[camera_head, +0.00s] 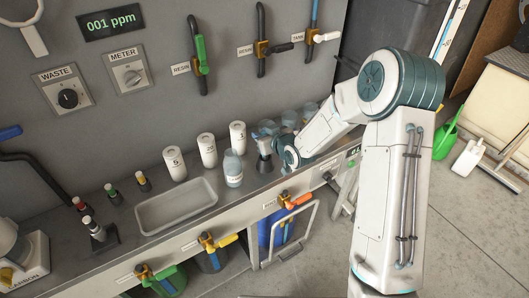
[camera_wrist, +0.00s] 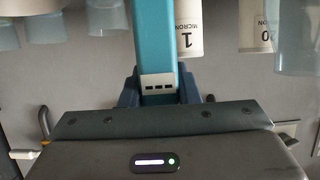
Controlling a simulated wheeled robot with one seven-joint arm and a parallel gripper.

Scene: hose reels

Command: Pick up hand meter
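The hand meter appears to be the upright teal bar with a pale end bearing three dark marks in the wrist view (camera_wrist: 155,42). In that view my gripper (camera_wrist: 158,90) has its dark blue fingers close on either side of the bar. I cannot tell whether they press on it. In the head view my gripper (camera_head: 289,156) is low over the counter, beside a small grey and dark item (camera_head: 264,146). My wrist partly hides this spot.
The grey counter (camera_head: 118,262) carries white filter cartridges (camera_head: 208,150), a clear bottle (camera_head: 232,168), an empty tray (camera_head: 176,206) and small bottles with coloured caps. Clear cups (camera_head: 290,118) stand behind my wrist. Valves (camera_head: 285,200) stick out along the counter front.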

